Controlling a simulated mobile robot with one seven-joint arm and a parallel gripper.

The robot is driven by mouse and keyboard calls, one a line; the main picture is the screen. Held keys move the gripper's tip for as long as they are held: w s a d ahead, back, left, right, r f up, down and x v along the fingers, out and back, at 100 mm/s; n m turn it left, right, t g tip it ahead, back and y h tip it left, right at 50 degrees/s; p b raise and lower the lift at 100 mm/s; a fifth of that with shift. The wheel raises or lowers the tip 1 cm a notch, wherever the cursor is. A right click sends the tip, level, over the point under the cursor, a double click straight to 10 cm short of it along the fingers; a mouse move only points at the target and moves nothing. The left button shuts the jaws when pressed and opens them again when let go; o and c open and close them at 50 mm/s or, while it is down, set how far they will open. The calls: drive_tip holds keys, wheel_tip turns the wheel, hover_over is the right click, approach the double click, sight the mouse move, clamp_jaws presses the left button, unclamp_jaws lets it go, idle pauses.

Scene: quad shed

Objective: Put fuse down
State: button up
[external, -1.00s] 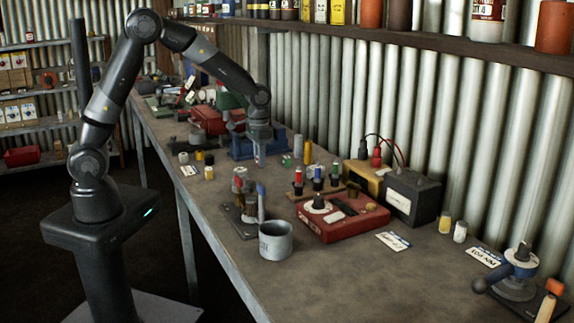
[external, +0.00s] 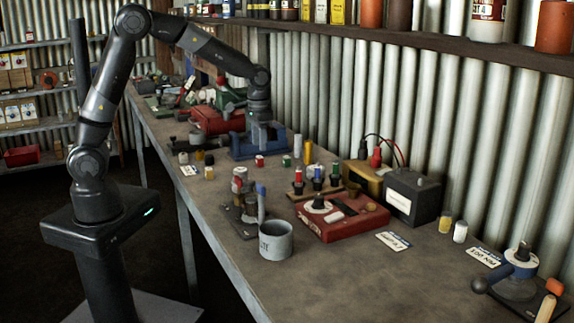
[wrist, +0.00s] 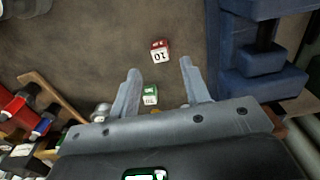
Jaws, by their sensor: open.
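A small red-and-white fuse marked 10 (wrist: 160,51) rests on the bench; it also shows in the external view (external: 259,160), below my gripper (external: 263,138). My gripper is raised above the bench with its fingers (wrist: 160,69) spread and nothing between them. In the wrist view the red fuse lies just beyond the fingertips, apart from them. A green-and-white fuse (wrist: 150,95) shows in the gap between the fingers, lower down on the bench; it also stands right of the red one in the external view (external: 286,160).
A blue vise (external: 243,150) stands close behind my gripper. A red tester box (external: 343,222), a grey cup (external: 275,241) and a dark battery box (external: 412,195) stand nearer the camera. Small cylinders (external: 209,172) stand to the left. Bare bench lies around the red fuse.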

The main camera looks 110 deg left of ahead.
sight(259, 157)
wheel_tip(259, 157, up, 6)
drive_tip(key=shift+r, duration=0.1)
drive_tip(key=s+d+r+m+t, duration=0.15)
drive_tip(key=d+r, duration=0.25)
drive_tip(key=d, duration=0.6)
drive_tip(key=s+d+r+m+t, duration=0.1)
drive_tip(key=s+d+r+m, duration=0.25)
drive_tip(key=d, duration=0.55)
drive_tip(key=s+d+f+m+t, duration=0.1)
drive_tip(key=s+d+m+t, duration=0.2)
drive_tip(key=s+d, duration=0.9)
drive_tip(key=d+m, duration=0.1)
drive_tip(key=d, duration=0.1)
drive_tip(key=shift+s+d, duration=0.15)
drive_tip(key=shift+d, duration=0.15)
drive_tip(key=shift+o, duration=0.5)
